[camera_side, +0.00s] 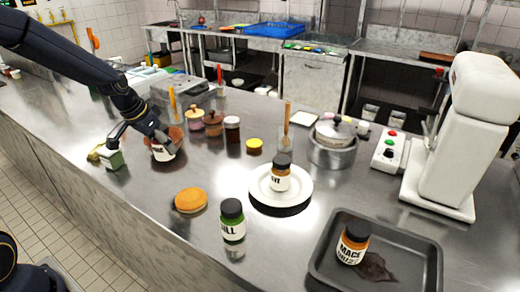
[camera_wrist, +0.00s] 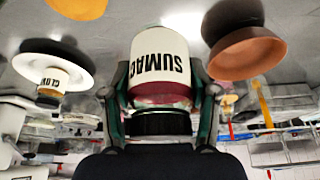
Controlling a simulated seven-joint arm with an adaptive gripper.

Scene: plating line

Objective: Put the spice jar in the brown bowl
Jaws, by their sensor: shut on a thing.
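My gripper (camera_wrist: 160,110) is shut on a spice jar (camera_wrist: 160,60) with a white label reading SUMAC, a dark red band and a black lid. The jar sits between both fingers in the wrist view. In the side view the same jar (camera_side: 163,153) shows under my gripper at the left of the counter, partly covered by it. The brown bowl (camera_wrist: 245,52) is beside the jar in the wrist view, on the right. In the side view the bowl (camera_side: 177,134) is mostly hidden behind my gripper and the jar. I cannot tell whether the jar touches the counter.
Another jar (camera_side: 281,176) stands on stacked plates (camera_side: 262,200). A MACE jar (camera_side: 352,243) stands in a dark tray (camera_side: 415,225). An orange disc (camera_side: 190,200) lies between. Small pots and a dark jar (camera_side: 232,130) stand behind.

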